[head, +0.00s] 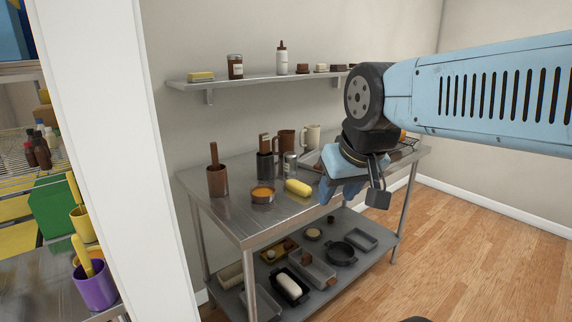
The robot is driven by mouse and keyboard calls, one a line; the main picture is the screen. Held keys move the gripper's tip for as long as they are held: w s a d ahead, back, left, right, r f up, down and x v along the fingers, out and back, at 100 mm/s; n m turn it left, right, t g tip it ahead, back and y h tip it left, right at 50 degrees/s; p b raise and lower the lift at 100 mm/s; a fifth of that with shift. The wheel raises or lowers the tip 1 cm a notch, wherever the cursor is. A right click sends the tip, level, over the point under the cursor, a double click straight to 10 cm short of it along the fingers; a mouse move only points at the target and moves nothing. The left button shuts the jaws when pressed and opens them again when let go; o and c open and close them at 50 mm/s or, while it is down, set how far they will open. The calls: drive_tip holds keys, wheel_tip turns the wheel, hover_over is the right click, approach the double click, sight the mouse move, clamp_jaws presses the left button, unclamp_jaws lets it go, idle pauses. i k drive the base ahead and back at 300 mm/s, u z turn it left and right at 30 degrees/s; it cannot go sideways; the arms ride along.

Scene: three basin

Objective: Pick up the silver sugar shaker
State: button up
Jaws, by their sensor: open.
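A small silver cylinder that looks like the sugar shaker (290,164) stands upright on the steel table (226,207), towards its back and just behind a yellow rounded item (298,187). My gripper (340,193) hangs over the table to the right of the shaker and in front of it, apart from it. Its blue fingers are open and point down, and I see nothing between them. My wrist and gripper hide part of the tabletop at the right.
Left of the shaker are a dark holder (265,166), a bowl with orange contents (263,194) and a brown pot (217,181). Brown (286,143) and cream (311,137) pitchers stand behind. A wall shelf (220,82) hangs above. The table's front left is clear.

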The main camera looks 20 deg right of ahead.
sight(290, 157)
drive_tip(key=u, duration=0.1)
drive_tip(key=i, duration=1)
drive_tip(key=z, duration=0.1)
